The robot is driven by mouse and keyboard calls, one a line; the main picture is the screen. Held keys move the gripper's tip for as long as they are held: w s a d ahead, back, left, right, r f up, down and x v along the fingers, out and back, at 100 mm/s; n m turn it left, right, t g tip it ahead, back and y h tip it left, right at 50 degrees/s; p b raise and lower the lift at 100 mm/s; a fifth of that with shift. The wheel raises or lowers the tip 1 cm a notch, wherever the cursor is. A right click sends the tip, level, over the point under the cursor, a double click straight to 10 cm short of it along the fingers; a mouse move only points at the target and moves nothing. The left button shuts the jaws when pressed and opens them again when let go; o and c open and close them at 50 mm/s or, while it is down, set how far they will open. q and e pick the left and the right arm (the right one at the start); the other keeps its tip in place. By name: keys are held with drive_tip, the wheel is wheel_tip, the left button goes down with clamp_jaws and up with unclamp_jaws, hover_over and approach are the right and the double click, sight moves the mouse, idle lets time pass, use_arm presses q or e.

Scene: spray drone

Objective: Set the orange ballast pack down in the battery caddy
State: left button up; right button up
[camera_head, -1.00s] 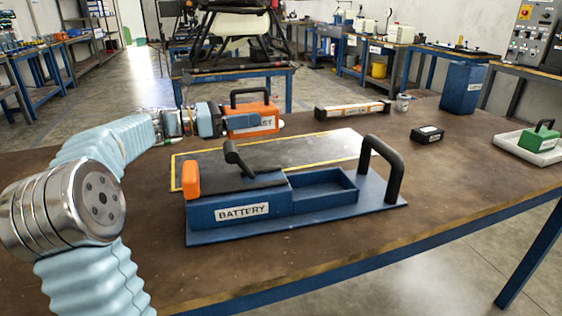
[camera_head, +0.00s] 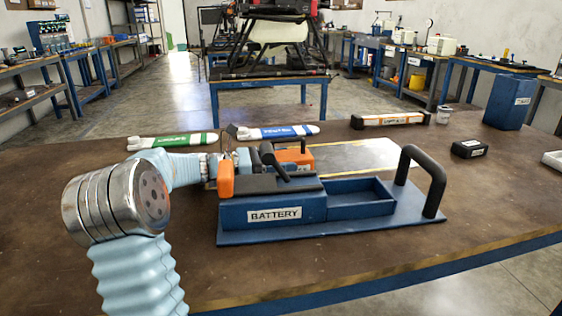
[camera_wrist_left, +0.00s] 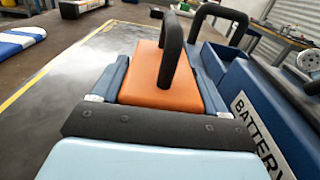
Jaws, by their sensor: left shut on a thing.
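The orange ballast pack (camera_head: 295,155), with a black handle, is just behind the blue battery caddy (camera_head: 345,213) in the head view, partly hidden by it. My left gripper (camera_head: 262,160) is shut on the pack. In the left wrist view, the orange pack (camera_wrist_left: 160,82) sits between the blue fingers, beside the caddy's BATTERY-labelled wall (camera_wrist_left: 240,90). I cannot tell its height above the table. The caddy's left part has a dark top with a black lever and an orange end block (camera_head: 226,179). Its right compartment (camera_head: 360,190) is open and empty. My right gripper is not in view.
A yellow-edged grey mat (camera_head: 365,155) lies behind the caddy. A black box (camera_head: 469,148) is farther right.

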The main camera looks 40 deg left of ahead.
use_arm(q)
drive_tip(key=o, duration=1.7)
drive_tip(key=shift+s+a, duration=0.1)
